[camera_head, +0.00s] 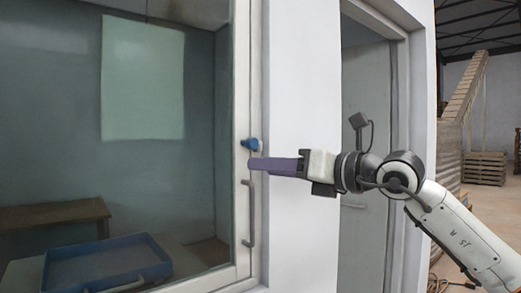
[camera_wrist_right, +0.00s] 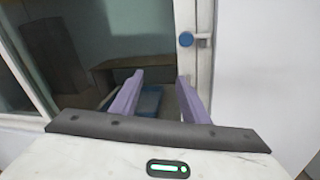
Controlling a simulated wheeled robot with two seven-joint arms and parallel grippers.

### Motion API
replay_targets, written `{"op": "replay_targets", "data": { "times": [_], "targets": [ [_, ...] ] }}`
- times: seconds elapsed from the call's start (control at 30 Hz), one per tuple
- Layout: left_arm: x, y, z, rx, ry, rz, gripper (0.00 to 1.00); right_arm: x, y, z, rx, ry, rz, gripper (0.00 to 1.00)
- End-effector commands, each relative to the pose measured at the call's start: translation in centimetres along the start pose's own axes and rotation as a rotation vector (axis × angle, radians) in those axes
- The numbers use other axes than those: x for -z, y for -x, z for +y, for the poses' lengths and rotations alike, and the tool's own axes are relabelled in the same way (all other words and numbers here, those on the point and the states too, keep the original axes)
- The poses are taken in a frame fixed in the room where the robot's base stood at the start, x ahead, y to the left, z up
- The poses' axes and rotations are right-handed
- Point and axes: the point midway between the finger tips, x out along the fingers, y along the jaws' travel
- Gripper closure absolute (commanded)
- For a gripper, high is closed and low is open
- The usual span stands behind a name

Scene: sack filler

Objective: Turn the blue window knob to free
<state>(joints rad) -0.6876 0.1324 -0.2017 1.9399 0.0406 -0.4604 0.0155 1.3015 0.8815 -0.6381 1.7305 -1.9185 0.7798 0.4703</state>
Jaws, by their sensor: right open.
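The blue window knob (camera_head: 250,144) sits on the right frame of the window, above a grey vertical handle (camera_head: 247,212). In the right wrist view the knob (camera_wrist_right: 186,40) is at the upper right, beyond the fingers. My right gripper (camera_head: 252,164) has purple fingers pointing left, with their tips just below the knob in the head view. In the right wrist view the two fingers (camera_wrist_right: 158,82) are apart with nothing between them. I cannot tell from the head view how far the tips are from the frame. My left gripper is not in view.
The window (camera_head: 142,85) has a white frame. Behind the glass are a blue tray (camera_head: 108,262) and a brown bench (camera_head: 55,214). A white wall (camera_head: 302,80) and a grey door (camera_head: 366,130) are to the right. Pallets (camera_head: 485,168) stand far right.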

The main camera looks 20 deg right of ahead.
Motion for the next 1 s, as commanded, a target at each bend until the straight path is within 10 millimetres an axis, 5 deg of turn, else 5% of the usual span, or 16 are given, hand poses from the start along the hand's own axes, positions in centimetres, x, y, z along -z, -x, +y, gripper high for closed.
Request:
{"op": "replay_targets", "data": {
  "times": [0.1, 0.27, 0.7, 1.0],
  "targets": [
    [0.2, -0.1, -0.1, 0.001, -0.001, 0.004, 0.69, -3.9, 2.0, -1.7, 0.104, 0.086, -0.041, 0.58],
    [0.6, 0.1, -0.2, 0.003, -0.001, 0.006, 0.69, -5.6, 2.2, -2.5, 0.152, 0.117, -0.059, 0.58],
    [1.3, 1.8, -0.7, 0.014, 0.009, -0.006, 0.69, -6.3, -5.1, -3.4, 0.147, 0.115, -0.058, 0.58],
    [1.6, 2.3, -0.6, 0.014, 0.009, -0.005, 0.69, -6.2, -7.3, -3.8, 0.147, 0.117, -0.059, 0.58]
  ]
}}
